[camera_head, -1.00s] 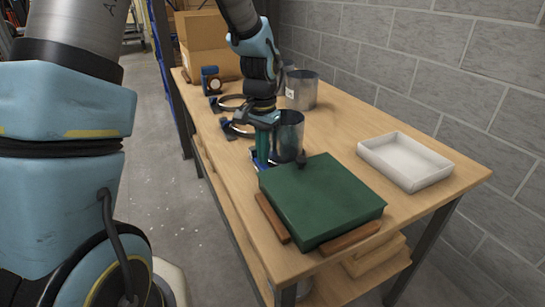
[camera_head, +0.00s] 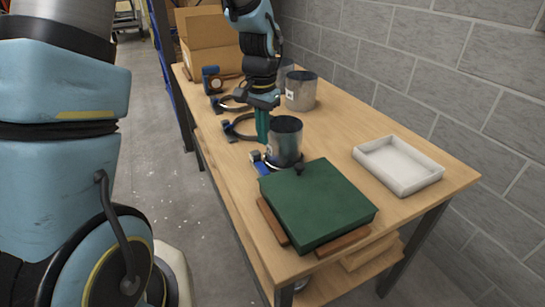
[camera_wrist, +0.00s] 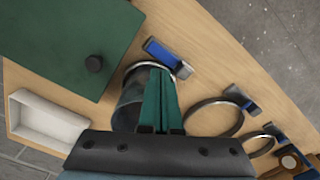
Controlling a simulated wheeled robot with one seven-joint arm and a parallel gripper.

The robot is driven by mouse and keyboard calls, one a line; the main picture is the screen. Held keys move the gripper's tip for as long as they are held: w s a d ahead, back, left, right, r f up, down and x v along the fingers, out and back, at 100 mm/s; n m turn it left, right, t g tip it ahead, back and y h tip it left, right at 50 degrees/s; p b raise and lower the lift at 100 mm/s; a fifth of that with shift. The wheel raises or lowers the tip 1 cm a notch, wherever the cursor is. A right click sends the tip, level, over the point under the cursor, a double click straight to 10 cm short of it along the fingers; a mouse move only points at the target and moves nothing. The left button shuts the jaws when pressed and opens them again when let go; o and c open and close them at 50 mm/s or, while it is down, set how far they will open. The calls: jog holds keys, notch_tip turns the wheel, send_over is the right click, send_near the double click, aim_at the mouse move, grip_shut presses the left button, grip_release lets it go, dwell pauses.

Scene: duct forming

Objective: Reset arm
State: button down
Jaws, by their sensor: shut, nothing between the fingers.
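My gripper (camera_head: 262,128) has green fingers that are shut and empty. It hangs above the workbench, beside the front metal duct cylinder (camera_head: 285,145). In the wrist view the fingers (camera_wrist: 158,90) cover part of that cylinder (camera_wrist: 128,104). A ring clamp with a blue handle (camera_head: 262,167) sits at the cylinder's base. Its handle (camera_wrist: 166,54) shows clear of my fingertips in the wrist view. Most of the clamp's ring is hidden.
A green slab with a black knob (camera_head: 322,205) lies at the workbench's (camera_head: 400,225) front. A white tray (camera_head: 436,173) sits to its right. Open ring clamps (camera_head: 229,127), more cylinders (camera_head: 301,93) and a cardboard box (camera_head: 210,42) lie farther back. A block wall bounds the right side.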

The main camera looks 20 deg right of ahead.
jog(key=s+a+r+n, duration=0.1)
jog(key=a+n, duration=0.2)
jog(key=a, duration=0.5)
jog(key=s+a+r+n+t, duration=0.1)
jog(key=s+a+n, duration=0.1)
jog(key=a, duration=0.7)
jog(key=s+a+r+n, duration=0.1)
jog(key=a+n, duration=0.3)
jog(key=a, duration=0.5)
jog(key=shift+s+r+n+t, duration=0.3)
jog(key=shift+n, duration=0.1)
